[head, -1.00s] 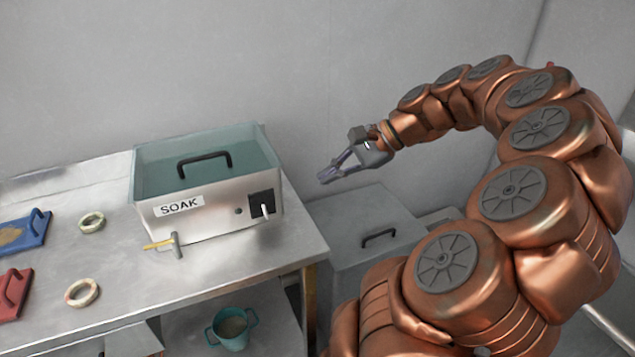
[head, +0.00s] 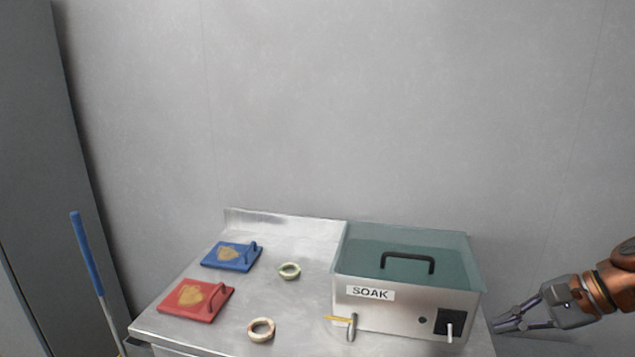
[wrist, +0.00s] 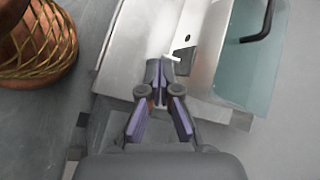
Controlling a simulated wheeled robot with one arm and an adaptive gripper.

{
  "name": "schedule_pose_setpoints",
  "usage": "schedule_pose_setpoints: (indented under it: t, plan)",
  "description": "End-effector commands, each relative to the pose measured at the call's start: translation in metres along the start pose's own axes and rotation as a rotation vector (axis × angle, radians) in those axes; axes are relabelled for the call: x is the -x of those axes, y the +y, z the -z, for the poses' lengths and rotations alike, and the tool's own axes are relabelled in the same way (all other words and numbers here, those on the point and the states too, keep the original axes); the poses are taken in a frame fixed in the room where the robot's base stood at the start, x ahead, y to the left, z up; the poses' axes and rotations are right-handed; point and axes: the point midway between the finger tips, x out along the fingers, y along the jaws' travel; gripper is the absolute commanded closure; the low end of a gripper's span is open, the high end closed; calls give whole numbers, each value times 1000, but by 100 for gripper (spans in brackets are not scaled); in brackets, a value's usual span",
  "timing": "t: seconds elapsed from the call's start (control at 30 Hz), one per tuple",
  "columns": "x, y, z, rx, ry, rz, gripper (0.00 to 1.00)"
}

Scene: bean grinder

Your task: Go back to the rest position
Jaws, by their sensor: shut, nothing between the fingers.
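My gripper (head: 508,326) is at the right edge of the head view, to the right of the steel soak box (head: 392,311) and close to its right end. In the wrist view my gripper (wrist: 160,68) has its fingertips together, with nothing held. The tips overlap the box's switch side in that picture; whether they touch it I cannot tell. The box has a teal see-through lid (head: 452,262) with a black handle, a SOAK label and a white lever (head: 450,332) on a black plate.
A blue-handled pole (head: 86,252) stands at left. A wire-wrapped copper-brown object (wrist: 38,45) shows in the wrist view.

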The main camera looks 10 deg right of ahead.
Motion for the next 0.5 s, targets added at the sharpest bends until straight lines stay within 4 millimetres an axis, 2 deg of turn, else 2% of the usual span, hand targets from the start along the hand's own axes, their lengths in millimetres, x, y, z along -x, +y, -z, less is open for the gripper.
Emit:
schedule_pose_setpoints:
  t: [0.03, 0.2, 0.37, 0.5]
  plan:
    - [-12, -5, -24, 75, -10, -62, 100]
    - [-49, 3, -86, 313, -37, -251, 100]
    - [-72, 25, -133, 529, -57, -414, 100]
    - [-82, 52, -165, 708, -71, -550, 100]
